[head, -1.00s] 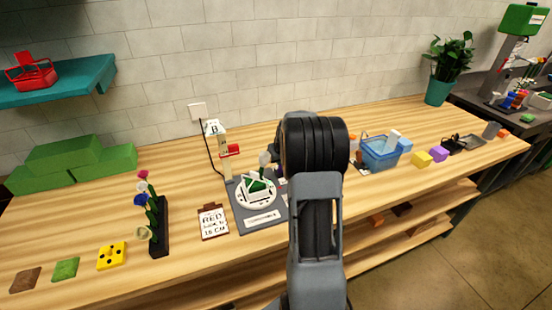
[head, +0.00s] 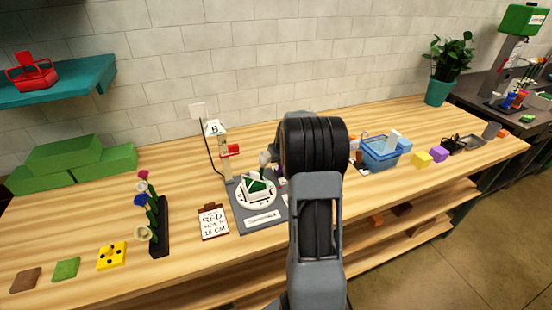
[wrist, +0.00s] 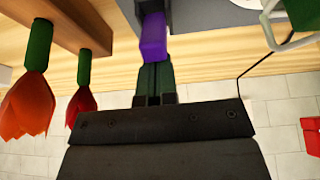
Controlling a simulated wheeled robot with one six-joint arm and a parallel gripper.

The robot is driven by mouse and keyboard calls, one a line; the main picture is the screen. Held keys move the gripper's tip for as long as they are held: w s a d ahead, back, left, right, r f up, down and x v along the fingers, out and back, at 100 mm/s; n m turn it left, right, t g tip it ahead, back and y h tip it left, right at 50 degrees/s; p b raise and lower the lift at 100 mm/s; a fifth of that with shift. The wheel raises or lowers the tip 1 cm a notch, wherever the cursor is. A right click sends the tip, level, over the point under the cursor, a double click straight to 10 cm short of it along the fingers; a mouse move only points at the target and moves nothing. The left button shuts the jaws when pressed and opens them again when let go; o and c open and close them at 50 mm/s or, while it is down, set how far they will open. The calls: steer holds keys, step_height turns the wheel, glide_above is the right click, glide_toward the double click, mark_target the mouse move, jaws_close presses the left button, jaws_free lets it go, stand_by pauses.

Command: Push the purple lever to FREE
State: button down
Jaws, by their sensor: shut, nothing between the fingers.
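The purple lever (wrist: 153,38) shows at the top centre of the wrist view, beside a grey base. My gripper (wrist: 155,72) is shut and empty, with its dark fingertips right at the lever's near end. They look to be touching it or very close; I cannot tell which. The FREE marking cannot be read in either view. In the head view, the grey station base (head: 262,218) with a white dial stands on the bench, and my arm hides the lever and most of my gripper.
Red flowers (wrist: 28,103) hang beside my gripper in the wrist view, from a brown block (wrist: 75,22). In the head view, a clipboard (head: 213,222) and flower rack (head: 160,225) lie left of the station. A blue basket (head: 380,155) stands to the right.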

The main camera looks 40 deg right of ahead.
steer(key=shift+s+a+f+g, duration=0.15)
steer(key=shift+s+f, duration=0.1)
steer(key=shift+f, duration=0.25)
steer(key=shift+s+d+f+g, duration=0.1)
steer(key=shift+s+f+g, duration=0.1)
steer(key=shift+f, duration=0.25)
steer(key=shift+w+r, duration=0.15)
steer(key=shift+r, duration=0.1)
steer(key=shift+r+p, duration=0.1)
steer(key=shift+p, duration=0.2)
steer(key=shift+w+r+p, duration=0.15)
steer(key=shift+r+p, duration=0.15)
steer(key=shift+r, duration=0.2)
steer(key=shift+w+r+p, duration=0.15)
steer(key=shift+r+p, duration=0.15)
steer(key=shift+r, duration=0.2)
steer(key=shift+p+v, duration=0.45)
steer(key=shift+v, duration=0.55)
steer(key=shift+w+r+p, duration=0.15)
steer(key=shift+r+p, duration=0.15)
steer(key=shift+r, duration=0.35)
steer(key=shift+w+r+p, duration=0.2)
steer(key=shift+r+p, duration=0.05)
steer(key=shift+r, duration=0.35)
steer(key=shift+d, duration=0.2)
